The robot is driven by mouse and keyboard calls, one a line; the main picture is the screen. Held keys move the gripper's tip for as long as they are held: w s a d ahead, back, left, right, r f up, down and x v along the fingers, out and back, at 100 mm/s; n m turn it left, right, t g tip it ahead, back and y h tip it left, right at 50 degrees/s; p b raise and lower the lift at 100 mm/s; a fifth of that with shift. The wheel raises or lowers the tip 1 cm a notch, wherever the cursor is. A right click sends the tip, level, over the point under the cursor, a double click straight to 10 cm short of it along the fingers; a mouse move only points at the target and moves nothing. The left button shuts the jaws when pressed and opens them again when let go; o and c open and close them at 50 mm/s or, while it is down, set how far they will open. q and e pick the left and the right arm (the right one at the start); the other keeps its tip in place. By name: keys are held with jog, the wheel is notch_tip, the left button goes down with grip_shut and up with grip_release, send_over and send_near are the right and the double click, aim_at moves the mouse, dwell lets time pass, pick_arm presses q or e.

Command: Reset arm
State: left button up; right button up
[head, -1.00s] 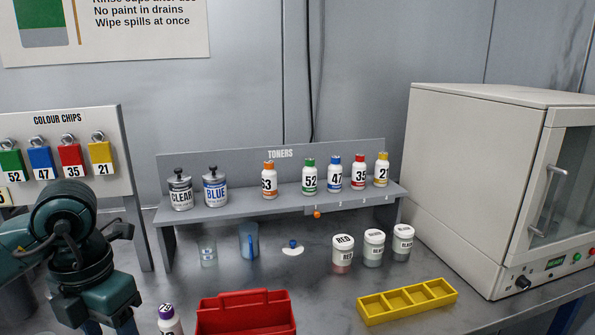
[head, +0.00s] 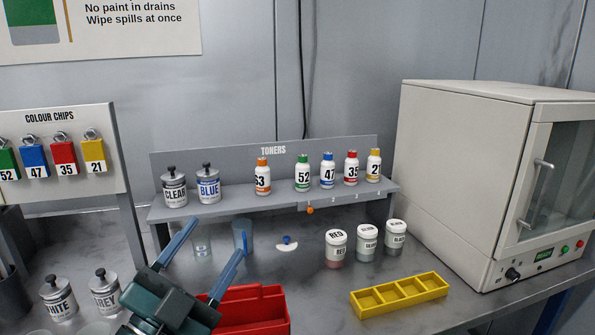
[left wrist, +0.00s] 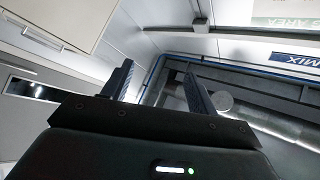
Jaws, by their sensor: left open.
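My left gripper (head: 217,237) is at the lower left of the head view. Its two blue fingers point up and to the right and stand wide apart with nothing between them. It is in front of the toner shelf, left of and partly over the red tray (head: 254,308). In the left wrist view the two fingers (left wrist: 158,74) also stand apart and empty, with cabinet fronts and a blue-edged surface beyond. My right gripper is not in view.
The toner shelf (head: 345,191) holds two cans and several small bottles. A glass and a blue cup (head: 243,235) stand below it. White and grey cans (head: 105,291) are left of my gripper. A yellow tray (head: 399,295) and an oven (head: 470,190) are on the right.

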pick_arm(q)
jog(key=s+a+f+n+g+y, duration=0.1)
jog(key=a+f+n+g+y, duration=0.25)
jog(key=f, duration=0.35)
jog(key=s+a+f+n+g+y, duration=0.1)
jog(key=a+f+n+g+y, duration=0.2)
jog(key=f, duration=0.4)
jog(key=s+a+f+n+g+y, duration=0.1)
jog(key=s+a+f+n+y, duration=0.15)
jog(key=f+n+y, duration=0.35)
jog(key=s+f+g+h, duration=0.1)
jog(key=s+f+g, duration=0.9)
jog(key=s+f, duration=0.4)
jog(key=w+d+f+t+h, duration=0.3)
jog(key=w+d+f+t, duration=0.2)
jog(key=d+t, duration=0.1)
jog(key=shift+d+f+t, duration=0.15)
jog(key=shift+d+t, duration=0.2)
jog(key=shift+t, duration=0.4)
jog(key=shift+m+h, duration=0.25)
